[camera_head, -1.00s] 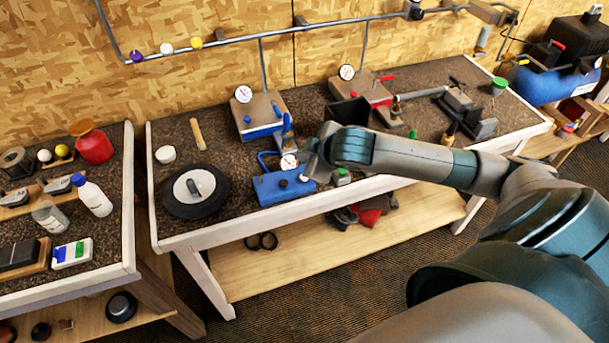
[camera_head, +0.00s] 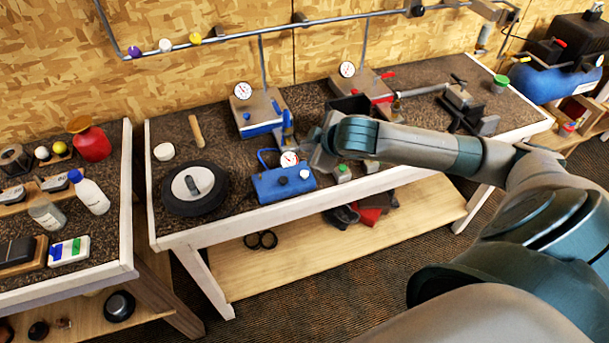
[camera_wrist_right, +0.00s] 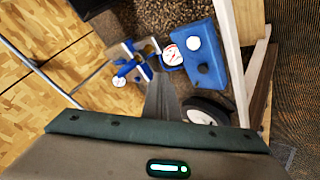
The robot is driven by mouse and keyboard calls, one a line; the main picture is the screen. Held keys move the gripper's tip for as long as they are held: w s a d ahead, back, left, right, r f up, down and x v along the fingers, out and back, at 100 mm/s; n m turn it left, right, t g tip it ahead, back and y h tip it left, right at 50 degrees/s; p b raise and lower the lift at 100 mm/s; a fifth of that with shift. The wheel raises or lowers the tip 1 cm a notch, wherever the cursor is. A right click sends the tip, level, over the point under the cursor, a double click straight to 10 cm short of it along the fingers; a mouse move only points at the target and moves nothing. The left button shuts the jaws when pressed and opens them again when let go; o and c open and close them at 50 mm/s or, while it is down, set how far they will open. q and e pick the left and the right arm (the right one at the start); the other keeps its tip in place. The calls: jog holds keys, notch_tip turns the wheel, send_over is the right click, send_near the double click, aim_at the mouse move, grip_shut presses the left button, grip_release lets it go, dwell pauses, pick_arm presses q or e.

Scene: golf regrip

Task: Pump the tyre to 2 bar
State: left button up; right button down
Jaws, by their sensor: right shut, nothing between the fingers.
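The black tyre (camera_head: 176,205) with a pale hub lies flat at the front left of the middle bench. It also shows in the right wrist view (camera_wrist_right: 220,104). A blue inflator box (camera_head: 268,190) sits right of it, with a dark knob (camera_head: 283,180), a white knob (camera_head: 304,174) and a round white gauge (camera_head: 289,158); the needle reading is too small to tell. My right gripper (camera_head: 314,142) is shut and empty, behind and right of the box, apart from the knobs. In the right wrist view its fingers (camera_wrist_right: 158,82) point towards the bench beside the box (camera_wrist_right: 204,65). My left gripper is out of view.
A blue-based stand (camera_head: 262,130) with a gauge is close behind the box, and a red-based one (camera_head: 378,95) stands further right. A wooden-handled tool (camera_head: 196,130) and a white roll (camera_head: 164,151) lie behind the tyre. The bench's front edge is close to the box.

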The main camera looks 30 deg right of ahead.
notch_tip(320, 180, down, 5)
jog(key=b, duration=0.5)
jog(key=shift+f, duration=0.15)
jog(key=shift+f+b, duration=0.55)
jog(key=shift+f, duration=0.5)
jog(key=shift+f, duration=0.4)
dwell(0.9)
jog(key=shift+f, duration=0.55)
dwell(1.5)
jog(key=shift+r, duration=0.1)
jog(key=shift+r+p, duration=0.85)
jog(key=shift+p, duration=0.35)
notch_tip(320, 180, up, 5)
jog(key=p, duration=0.5)
dwell(0.4)
